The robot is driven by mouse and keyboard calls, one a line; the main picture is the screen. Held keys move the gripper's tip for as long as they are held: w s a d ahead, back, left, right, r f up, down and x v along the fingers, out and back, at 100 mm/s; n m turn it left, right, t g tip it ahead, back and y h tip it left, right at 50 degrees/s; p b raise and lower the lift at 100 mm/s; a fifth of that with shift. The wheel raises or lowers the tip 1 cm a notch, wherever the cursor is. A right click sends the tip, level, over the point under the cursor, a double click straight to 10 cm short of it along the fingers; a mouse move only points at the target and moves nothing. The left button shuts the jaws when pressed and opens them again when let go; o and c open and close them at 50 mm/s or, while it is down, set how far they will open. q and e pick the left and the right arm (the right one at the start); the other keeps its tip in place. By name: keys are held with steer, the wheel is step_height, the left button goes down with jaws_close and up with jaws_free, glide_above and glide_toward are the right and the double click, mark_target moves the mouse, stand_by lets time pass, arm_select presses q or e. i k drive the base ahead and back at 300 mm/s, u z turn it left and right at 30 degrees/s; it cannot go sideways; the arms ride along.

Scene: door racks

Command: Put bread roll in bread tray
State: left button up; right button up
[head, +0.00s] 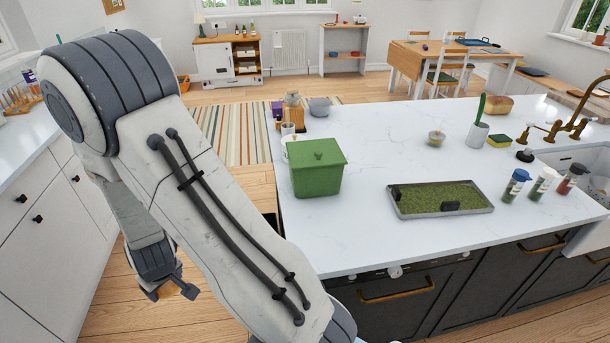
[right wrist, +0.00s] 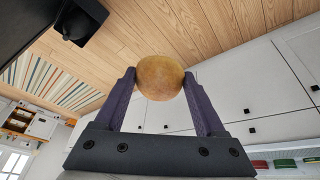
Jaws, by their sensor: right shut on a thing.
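A round golden-brown bread roll (right wrist: 160,78) is between the two fingers of my right gripper (right wrist: 163,85) in the right wrist view. The fingers are shut on its sides. In the head view my right gripper (head: 176,288) hangs low at the left, over the wood floor and beside the white island. Only a small brown part of the roll shows there. A shallow grey tray (head: 415,216) with a green textured inside and black end pieces lies on the island; I cannot tell whether it is the bread tray. My left gripper is not in view.
A green lidded bin (head: 317,168) stands on the island's near left corner. Several bottles (head: 516,185) stand by the sink at right. The island top (head: 375,150) between bin and tray is clear.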

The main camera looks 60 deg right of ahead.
mark_target(438, 200)
steer(key=u, duration=0.9)
steer(key=k, duration=0.95)
steer(key=z, duration=1.8)
